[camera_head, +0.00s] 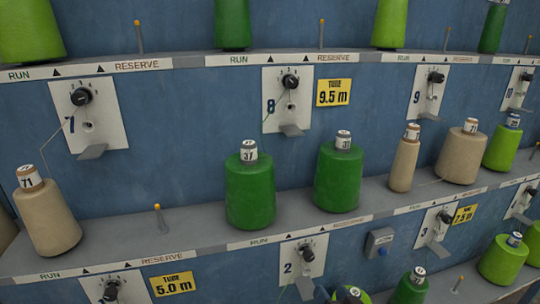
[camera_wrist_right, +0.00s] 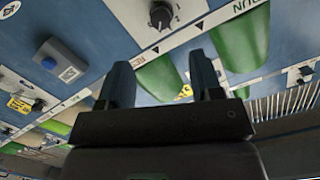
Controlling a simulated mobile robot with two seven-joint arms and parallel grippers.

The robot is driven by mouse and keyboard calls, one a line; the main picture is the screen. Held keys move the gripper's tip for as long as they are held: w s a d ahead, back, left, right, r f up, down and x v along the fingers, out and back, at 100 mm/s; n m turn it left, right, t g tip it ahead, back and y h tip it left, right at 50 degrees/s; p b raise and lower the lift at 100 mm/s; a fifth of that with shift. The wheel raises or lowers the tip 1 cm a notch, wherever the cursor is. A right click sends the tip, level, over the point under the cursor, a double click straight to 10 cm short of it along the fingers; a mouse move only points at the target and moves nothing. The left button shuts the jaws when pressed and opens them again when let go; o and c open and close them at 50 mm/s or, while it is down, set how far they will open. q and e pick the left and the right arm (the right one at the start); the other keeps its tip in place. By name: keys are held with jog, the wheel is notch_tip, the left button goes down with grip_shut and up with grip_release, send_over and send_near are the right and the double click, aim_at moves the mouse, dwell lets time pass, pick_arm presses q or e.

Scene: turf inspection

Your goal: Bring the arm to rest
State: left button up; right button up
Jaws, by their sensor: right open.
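My right gripper (camera_wrist_right: 161,68) shows large in the wrist view, its two dark fingers apart with nothing gripped between them. A green cone (camera_wrist_right: 160,77) shows beyond the gap; I cannot tell its distance. In the head view, only dark tips of my right gripper (camera_head: 336,294) show at the bottom edge, below the middle shelf and near a lower green cone. The rest of the right arm is hidden below the frame. My left gripper is in neither view.
The middle shelf (camera_head: 205,214) carries two dark green cones (camera_head: 250,190) (camera_head: 338,180), tan cones (camera_head: 48,215) and a light green cone (camera_head: 502,150). A thin peg (camera_head: 159,220) stands at the shelf's left. A grey box with a blue button (camera_head: 380,243) sits below.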

jog(key=s+d+f+g+h+p, duration=0.1)
jog(key=s+d, duration=0.3)
jog(key=s, duration=0.4)
jog(key=s+d+f+n+g+h, duration=0.1)
jog(key=s+d+f+g+h, duration=0.1)
jog(key=s, duration=0.7)
jog(key=s+d+f+n+g+h+p, duration=0.1)
jog(key=s+d+f, duration=0.2)
jog(key=s+d, duration=0.3)
jog(key=s, duration=0.3)
jog(key=shift+s+d+f+g+h+p, duration=0.2)
jog(key=shift+d+f+g+h+p, duration=0.1)
jog(key=shift+f+h+p, duration=0.1)
